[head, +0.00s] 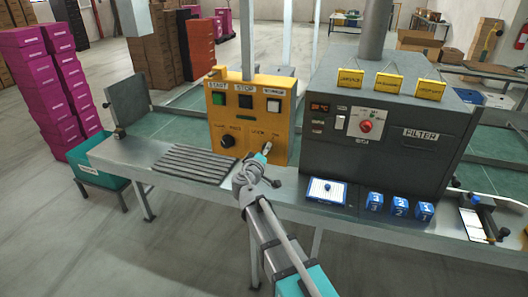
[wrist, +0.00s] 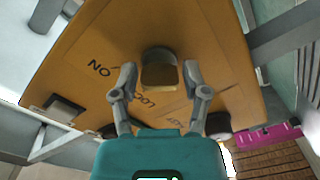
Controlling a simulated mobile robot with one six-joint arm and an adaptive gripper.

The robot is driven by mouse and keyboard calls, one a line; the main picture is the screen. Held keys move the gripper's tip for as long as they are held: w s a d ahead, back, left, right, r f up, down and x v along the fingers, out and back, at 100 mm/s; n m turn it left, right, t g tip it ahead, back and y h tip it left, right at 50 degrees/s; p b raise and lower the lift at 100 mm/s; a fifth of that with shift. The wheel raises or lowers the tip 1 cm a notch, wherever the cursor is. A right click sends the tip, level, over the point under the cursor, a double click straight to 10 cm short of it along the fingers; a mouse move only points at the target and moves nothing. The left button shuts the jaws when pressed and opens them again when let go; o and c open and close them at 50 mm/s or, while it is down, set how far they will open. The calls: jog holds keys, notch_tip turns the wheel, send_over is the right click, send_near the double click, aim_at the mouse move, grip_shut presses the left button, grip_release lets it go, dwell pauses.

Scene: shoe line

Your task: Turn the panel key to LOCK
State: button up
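The yellow control panel (head: 250,112) stands upright on the grey bench and fills much of the wrist view (wrist: 90,45). The panel key (wrist: 160,76) sits in a dark round collar. Lettering reading ON and LOCK appears upside down on the panel beside it in the wrist view. My gripper (wrist: 161,72) is open, with one finger on each side of the key and a visible gap on both sides. In the head view my gripper (head: 265,150) is at the panel's lower right and hides the key. Which mark the key points to is unclear.
A black knob (head: 227,141) is on the panel's lower left, below the START, STOP and third buttons. A ribbed grey mat (head: 195,164) lies to the left. The dark FILTER machine (head: 385,140) stands close on the right, with blue numbered blocks (head: 399,206) before it.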

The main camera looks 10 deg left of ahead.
grip_shut()
jog(key=shift+n, duration=0.4)
jog(key=n, duration=0.6)
jog(key=shift+n, duration=0.3)
jog(key=n, duration=0.6)
jog(key=shift+n, duration=0.4)
